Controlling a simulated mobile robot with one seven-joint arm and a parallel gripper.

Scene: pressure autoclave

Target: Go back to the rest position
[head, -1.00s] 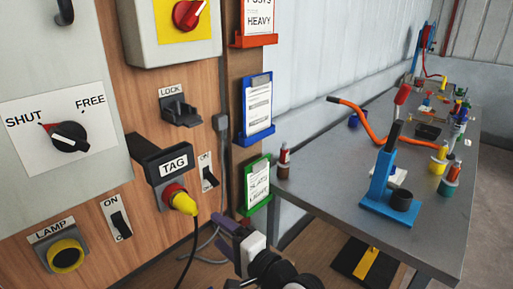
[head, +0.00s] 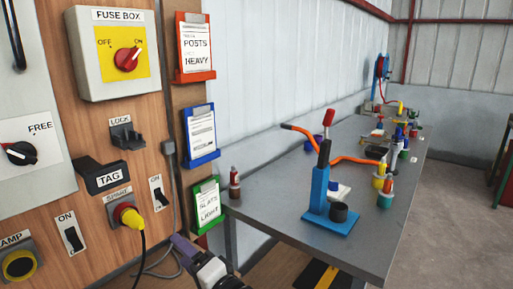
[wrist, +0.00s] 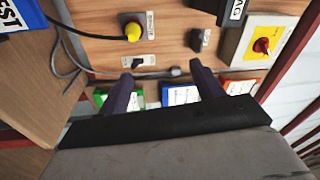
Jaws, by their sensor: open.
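My gripper (head: 186,248) shows at the bottom of the head view, in front of the board and left of the table. Part of it is cut off by the frame edge. In the wrist view, my gripper (wrist: 160,72) has its two dark purple fingers wide apart with nothing between them. The wooden board (wrist: 180,48) with its switches lies beyond the fingertips, with a gap.
The yellow plug (head: 131,216) with a black cable, the TAG handle (head: 105,177) and the fuse box (head: 115,52) stand out from the board. The grey table (head: 280,215) at right carries a blue press (head: 320,200) and several small items. Open floor (head: 450,210) lies right of the table.

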